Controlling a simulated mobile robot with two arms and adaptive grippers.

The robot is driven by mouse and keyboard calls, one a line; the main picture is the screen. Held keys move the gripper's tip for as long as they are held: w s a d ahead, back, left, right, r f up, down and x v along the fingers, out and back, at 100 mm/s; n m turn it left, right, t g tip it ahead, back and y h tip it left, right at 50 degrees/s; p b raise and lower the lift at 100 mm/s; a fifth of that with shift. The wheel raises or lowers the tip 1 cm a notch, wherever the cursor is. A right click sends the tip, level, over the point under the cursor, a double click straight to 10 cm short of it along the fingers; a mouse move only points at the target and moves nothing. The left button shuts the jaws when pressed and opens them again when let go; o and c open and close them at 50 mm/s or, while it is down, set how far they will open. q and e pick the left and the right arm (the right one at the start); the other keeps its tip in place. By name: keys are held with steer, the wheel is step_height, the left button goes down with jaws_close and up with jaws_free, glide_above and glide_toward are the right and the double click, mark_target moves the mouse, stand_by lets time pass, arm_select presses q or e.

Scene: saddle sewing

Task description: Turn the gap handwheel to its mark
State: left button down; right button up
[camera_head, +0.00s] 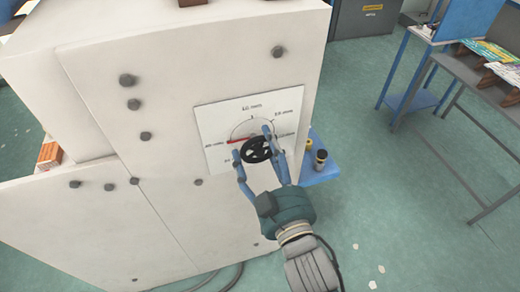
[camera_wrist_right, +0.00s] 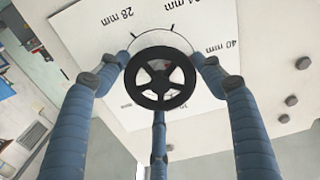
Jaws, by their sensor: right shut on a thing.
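The gap handwheel (camera_head: 258,149) is a small black spoked wheel on a white dial plate (camera_head: 212,119) on the machine's face. The plate carries an arc scale marked in mm, and a red pointer (camera_head: 236,140) shows left of the wheel. In the right wrist view the handwheel (camera_wrist_right: 160,101) is in the middle, with 28 mm and 40 mm labels behind it. A bit of red shows through its spokes. My right gripper (camera_head: 257,147) is shut on the handwheel, its blue fingers around the rim. My left gripper is out of view.
The white machine body (camera_head: 120,220) with dark bolts fills the left and middle. A blue ledge (camera_head: 322,172) with small bottles (camera_head: 320,159) is just right of the dial. A grey table (camera_head: 480,80) stands at upper right. The green floor (camera_head: 420,230) at right is mostly clear.

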steer(key=shift+f, duration=0.15)
steer(key=o, duration=1.2)
steer(key=shift+c, duration=0.2)
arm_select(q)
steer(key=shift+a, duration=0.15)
arm_select(e)
steer(key=shift+w, duration=0.15)
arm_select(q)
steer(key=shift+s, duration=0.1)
arm_select(e)
steer(key=v, duration=1.2)
